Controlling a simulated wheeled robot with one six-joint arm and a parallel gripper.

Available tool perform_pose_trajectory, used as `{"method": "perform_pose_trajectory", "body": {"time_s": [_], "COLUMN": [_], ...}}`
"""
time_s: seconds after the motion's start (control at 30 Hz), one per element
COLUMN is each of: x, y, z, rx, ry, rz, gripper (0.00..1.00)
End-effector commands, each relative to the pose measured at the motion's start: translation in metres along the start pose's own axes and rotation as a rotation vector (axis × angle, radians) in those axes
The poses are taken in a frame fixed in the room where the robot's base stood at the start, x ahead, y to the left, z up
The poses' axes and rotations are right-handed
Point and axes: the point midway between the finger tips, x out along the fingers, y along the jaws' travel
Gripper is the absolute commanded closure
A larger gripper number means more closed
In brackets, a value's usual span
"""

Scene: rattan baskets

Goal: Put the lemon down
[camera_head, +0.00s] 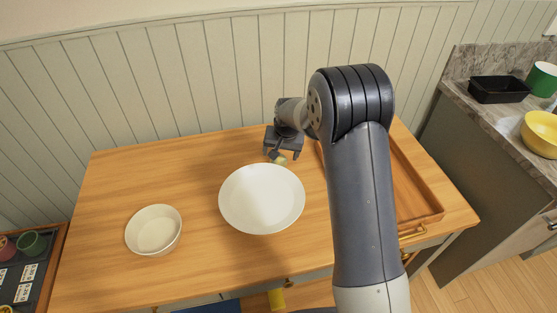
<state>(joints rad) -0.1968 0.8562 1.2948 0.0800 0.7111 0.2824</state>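A small yellow lemon (280,160) shows just behind the far rim of a white plate (262,198) on the wooden table. My gripper (279,155) is at the lemon, with its fingers pointing down on either side of it. The fingers appear to be around the lemon, but it is too small to tell whether they press on it. I cannot tell whether the lemon touches the table or hangs just above it.
A white bowl (154,230) stands left of the plate on the table (120,180). A wooden tray (418,195) lies at the right, partly behind my arm. A counter at far right holds a black container (498,90) and a yellow bowl (541,132). The table's back left is clear.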

Motion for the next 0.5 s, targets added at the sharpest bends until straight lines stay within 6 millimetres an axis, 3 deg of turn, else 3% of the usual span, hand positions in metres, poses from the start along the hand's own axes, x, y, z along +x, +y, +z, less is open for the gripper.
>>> {"method": "perform_pose_trajectory", "body": {"time_s": [0.23, 0.5], "x": [0.03, 0.041], "y": [0.0, 0.0], "z": [0.0, 0.0], "rx": [-0.001, 0.0], "ry": [-0.004, -0.001], "rz": [0.001, 0.0], "gripper": [0.23, 0.23]}}
